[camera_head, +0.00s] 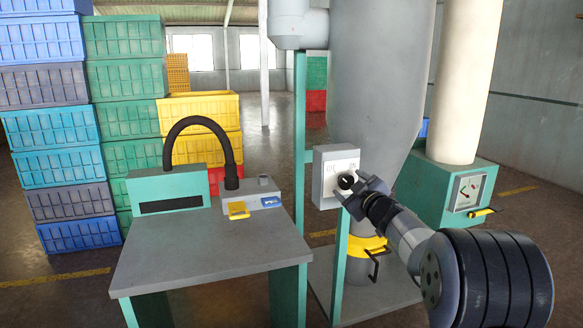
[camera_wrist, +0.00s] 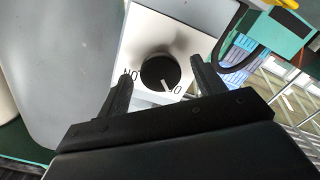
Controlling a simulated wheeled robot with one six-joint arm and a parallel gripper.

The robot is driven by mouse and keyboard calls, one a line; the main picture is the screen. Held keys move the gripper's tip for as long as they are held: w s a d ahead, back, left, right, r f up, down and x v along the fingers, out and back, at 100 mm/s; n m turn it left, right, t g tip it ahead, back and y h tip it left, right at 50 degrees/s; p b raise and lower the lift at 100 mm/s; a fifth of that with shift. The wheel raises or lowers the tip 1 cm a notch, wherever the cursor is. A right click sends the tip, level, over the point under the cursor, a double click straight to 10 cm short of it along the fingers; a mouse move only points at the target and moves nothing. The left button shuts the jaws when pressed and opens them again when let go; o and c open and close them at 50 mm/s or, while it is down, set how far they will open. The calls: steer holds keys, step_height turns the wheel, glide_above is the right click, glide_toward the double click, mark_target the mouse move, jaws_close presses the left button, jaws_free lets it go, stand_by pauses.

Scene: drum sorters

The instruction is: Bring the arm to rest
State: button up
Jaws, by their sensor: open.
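My gripper (camera_head: 350,187) is at the front of a grey control box (camera_head: 325,178) with a white face, at the end of my outstretched arm. In the wrist view my gripper (camera_wrist: 160,72) is open. Its two black fingers stand either side of a round black knob (camera_wrist: 158,68), with visible gaps to it. An upside-down "ON" label is at the left. The knob also shows in the head view (camera_head: 346,181).
A grey-topped table (camera_head: 205,250) with a hooked black hose (camera_head: 200,122) stands at left. A large grey drum (camera_head: 378,80) and green post (camera_head: 299,140) are close to the box. A yellow clamp (camera_head: 368,246) sits below my gripper. Stacked crates (camera_head: 50,130) stand behind.

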steer(key=m, duration=0.3)
steer(key=shift+m+p, duration=0.3)
steer(key=shift+p, duration=0.1)
steer(key=shift+a+m, duration=0.1)
steer(key=shift+m, duration=1.8)
